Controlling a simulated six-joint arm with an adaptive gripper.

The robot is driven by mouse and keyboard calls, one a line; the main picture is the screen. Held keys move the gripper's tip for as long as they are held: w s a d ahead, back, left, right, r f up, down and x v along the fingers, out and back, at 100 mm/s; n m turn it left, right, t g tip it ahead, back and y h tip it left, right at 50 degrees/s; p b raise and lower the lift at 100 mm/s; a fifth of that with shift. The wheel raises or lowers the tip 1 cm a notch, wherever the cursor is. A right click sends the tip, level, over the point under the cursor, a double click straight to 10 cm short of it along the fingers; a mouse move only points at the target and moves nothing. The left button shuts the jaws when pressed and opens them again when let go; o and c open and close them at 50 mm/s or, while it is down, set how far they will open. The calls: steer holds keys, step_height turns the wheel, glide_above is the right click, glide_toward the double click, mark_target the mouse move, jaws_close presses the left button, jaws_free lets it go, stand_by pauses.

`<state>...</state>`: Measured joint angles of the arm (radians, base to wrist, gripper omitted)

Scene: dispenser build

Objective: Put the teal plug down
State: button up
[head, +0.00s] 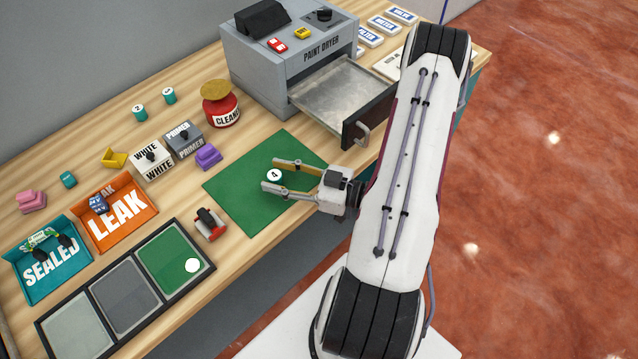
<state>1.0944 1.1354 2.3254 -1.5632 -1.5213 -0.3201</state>
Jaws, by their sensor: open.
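A plug with a white top marked 4 (274,175) is between the fingers of my gripper (277,176), over the green mat (235,195). Only its round top shows clearly; its sides are mostly hidden, so I cannot tell its body colour or whether it touches the mat. My gripper is open, with one finger on each side of the plug. Two teal plugs with white numbered tops, one (139,112) and another (169,95), stand on the wooden table at the back. A small teal piece (68,179) lies farther left.
The paint dryer (290,65) has its drawer (345,98) pulled out beside the mat. A red clamp-like item (209,223) is at the mat's left edge. A purple piece (208,156), LEAK tray (128,212), SEALED tray (50,272) and three-section tray (98,272) are left. The mat's left part is clear.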

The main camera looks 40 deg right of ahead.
mark_target(295, 189)
steer(key=v, duration=1)
steer(key=shift+s+d, duration=0.15)
steer(key=shift+s, duration=0.2)
steer(key=shift+o, duration=0.5)
stand_by(0.3)
steer(key=shift+m+t+h, duration=0.4)
steer(key=shift+m+h, duration=0.2)
steer(key=shift+h, duration=0.2)
steer(key=shift+a+x, duration=0.25)
steer(key=shift+x, duration=1.85)
steer(key=shift+s+f, duration=0.1)
steer(key=shift+f, duration=0.05)
steer(key=shift+x, duration=1.3)
steer(key=shift+a, duration=0.1)
